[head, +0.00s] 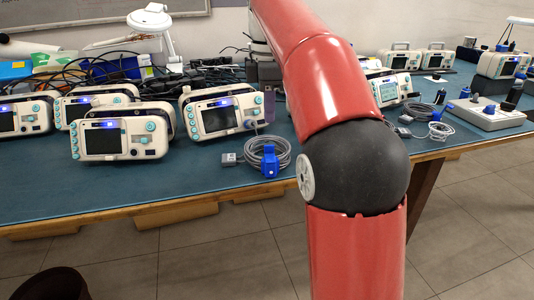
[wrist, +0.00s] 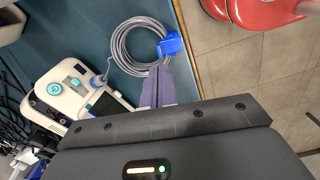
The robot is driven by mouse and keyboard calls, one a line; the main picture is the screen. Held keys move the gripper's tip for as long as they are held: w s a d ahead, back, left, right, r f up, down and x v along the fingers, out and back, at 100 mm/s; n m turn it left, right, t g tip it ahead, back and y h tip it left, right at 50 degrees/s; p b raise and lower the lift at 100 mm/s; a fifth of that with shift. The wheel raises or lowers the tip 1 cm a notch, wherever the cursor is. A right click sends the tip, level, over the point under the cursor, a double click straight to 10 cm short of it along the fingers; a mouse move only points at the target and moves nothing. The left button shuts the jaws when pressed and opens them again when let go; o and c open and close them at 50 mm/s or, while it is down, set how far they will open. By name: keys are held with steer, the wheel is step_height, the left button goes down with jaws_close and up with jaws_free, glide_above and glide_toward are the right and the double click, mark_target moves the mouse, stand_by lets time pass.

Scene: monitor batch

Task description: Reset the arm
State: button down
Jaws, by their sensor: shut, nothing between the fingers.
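My gripper (wrist: 158,82) is shut and empty, its two purple-grey fingers together in the wrist view. In the head view my gripper (head: 270,108) hangs partly behind my red arm, above the blue table (head: 215,180). It is beside the right side of a white patient monitor (head: 221,118). That monitor also shows in the wrist view (wrist: 72,92), left of the fingers. A coiled grey cable (head: 283,160) with a blue clip (head: 270,161) lies on the table in front of the gripper. In the wrist view the coil (wrist: 118,45) and blue clip (wrist: 171,45) appear just beyond the fingertips.
Several more monitors (head: 119,135) stand at the left. Black cables (head: 110,68) and a white lamp (head: 154,30) are behind them. More monitors, cables and a white flat device (head: 488,114) are at the right. Tiled floor (head: 220,245) lies beyond the table's wooden front edge (head: 120,213).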

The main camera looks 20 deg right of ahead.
steer(key=s+f+m+t, duration=0.2)
steer(key=s+f+m, duration=0.6)
steer(key=s, duration=0.4)
steer(key=s+a+f+m+t, duration=0.1)
steer(key=s+f+m+t, duration=0.2)
steer(key=s+f+m, duration=0.5)
steer(key=s+f, duration=0.2)
steer(key=s, duration=0.1)
steer(key=shift+s+a+f+t, duration=0.25)
steer(key=shift+s+f+t, duration=0.05)
steer(key=shift+s, duration=0.1)
